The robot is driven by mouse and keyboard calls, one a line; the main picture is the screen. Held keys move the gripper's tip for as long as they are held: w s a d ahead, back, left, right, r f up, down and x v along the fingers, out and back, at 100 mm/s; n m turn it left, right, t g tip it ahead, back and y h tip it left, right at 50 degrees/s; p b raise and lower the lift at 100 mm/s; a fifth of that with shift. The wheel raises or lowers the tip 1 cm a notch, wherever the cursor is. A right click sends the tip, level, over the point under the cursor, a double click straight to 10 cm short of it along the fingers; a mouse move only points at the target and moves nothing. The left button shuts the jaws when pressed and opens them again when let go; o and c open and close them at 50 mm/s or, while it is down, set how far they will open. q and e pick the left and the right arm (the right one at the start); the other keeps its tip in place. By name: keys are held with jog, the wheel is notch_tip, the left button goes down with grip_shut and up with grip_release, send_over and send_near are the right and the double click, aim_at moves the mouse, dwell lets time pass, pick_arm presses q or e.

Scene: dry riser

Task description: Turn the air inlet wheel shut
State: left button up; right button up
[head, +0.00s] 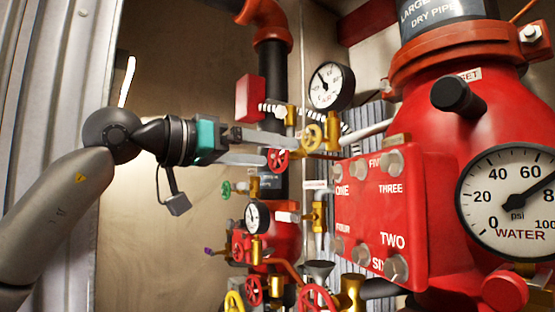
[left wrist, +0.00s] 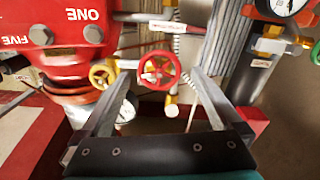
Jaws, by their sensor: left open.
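A small red wheel (head: 277,160) sits on the pipework in the middle of the head view, with a yellow wheel (head: 312,137) just right of it. No readable label tells which one is the air inlet wheel. My left gripper (head: 272,150) is open, its fingers pointing right at the red wheel. In the left wrist view the red wheel (left wrist: 159,70) shows between the two fingertips, its rim clear of both. The yellow wheel (left wrist: 103,73) lies by the left finger there. I cannot tell whether the fingers reach around the red rim. My right gripper is out of view.
A large red valve body (head: 455,120) with a bolted cover (head: 375,215) and a water gauge (head: 510,195) fills the right. More gauges, red and yellow wheels and a green wheel (head: 226,189) crowd below. Bare wall (head: 150,240) lies under my left forearm.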

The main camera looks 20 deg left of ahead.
pick_arm(q)
jog(key=b+v, duration=0.3)
jog(key=v, duration=0.9)
jog(key=shift+s+a, duration=0.2)
jog(key=shift+s, duration=0.05)
